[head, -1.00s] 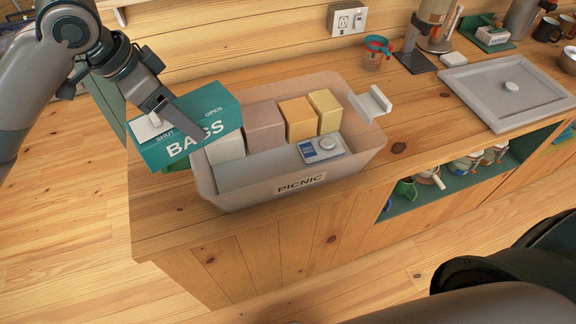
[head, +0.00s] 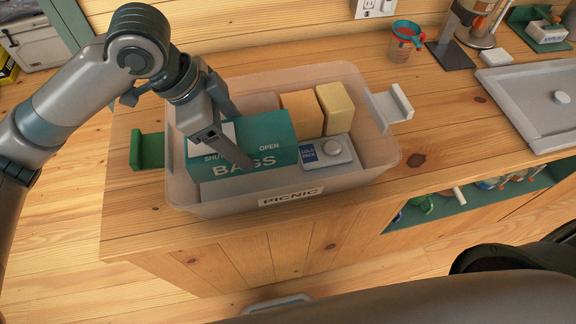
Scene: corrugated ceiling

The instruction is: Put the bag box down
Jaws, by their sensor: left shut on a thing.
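The teal bag box (head: 268,140), lettered BAGS, is at the left part of the translucent picnic bin (head: 230,203), within its walls. My left gripper (head: 234,135) is shut on the bag box, with one finger across its lettered front. I cannot tell whether the box touches the bin's floor. My right gripper is not in view.
A grey lidded tray (head: 530,100) lies at right. Counter between bin and tray is clear.

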